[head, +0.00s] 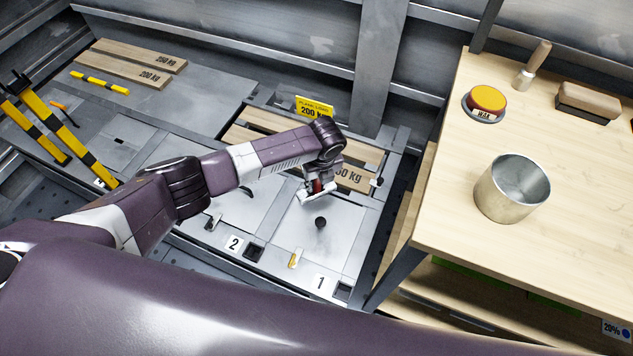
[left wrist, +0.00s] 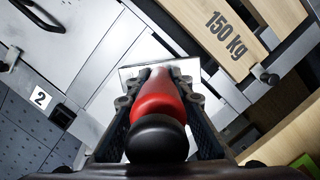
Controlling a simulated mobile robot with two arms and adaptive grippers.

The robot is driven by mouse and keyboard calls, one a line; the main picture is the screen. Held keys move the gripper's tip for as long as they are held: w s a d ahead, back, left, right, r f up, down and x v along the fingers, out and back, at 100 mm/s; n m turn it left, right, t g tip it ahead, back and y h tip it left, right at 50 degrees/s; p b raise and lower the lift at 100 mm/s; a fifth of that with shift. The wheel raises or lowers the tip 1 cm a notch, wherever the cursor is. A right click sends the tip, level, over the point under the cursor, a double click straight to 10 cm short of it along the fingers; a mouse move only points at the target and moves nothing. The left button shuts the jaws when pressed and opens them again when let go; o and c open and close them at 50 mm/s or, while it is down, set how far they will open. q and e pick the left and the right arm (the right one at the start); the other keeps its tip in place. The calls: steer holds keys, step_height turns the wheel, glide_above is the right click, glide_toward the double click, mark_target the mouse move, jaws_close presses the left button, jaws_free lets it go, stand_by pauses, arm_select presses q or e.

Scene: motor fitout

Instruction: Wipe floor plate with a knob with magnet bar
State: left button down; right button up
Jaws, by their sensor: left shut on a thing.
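The floor plate with a knob (head: 335,240) is a grey metal panel near the label 1, and its round black knob (head: 320,222) stands up from it. My left gripper (head: 318,184) is over the plate's far part, beyond the knob, and is shut on the magnet bar (head: 314,196). In the left wrist view the bar's red handle (left wrist: 160,95), with a black end, lies between the fingers, and its pale metal head shows beyond. I cannot tell whether the head touches the plate. My right gripper is not in view.
Wooden planks marked 150 kg (left wrist: 240,35) lie beside the plate. A yellow sign (head: 315,107) stands behind. Yellow-black bars (head: 65,138) stand at left.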

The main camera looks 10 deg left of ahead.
arm_select(q)
steer(key=shift+r, duration=0.6)
steer(key=shift+p, duration=0.3)
steer(key=shift+r+p, duration=1.4)
steer(key=shift+r, duration=0.1)
steer(key=shift+r, duration=0.1)
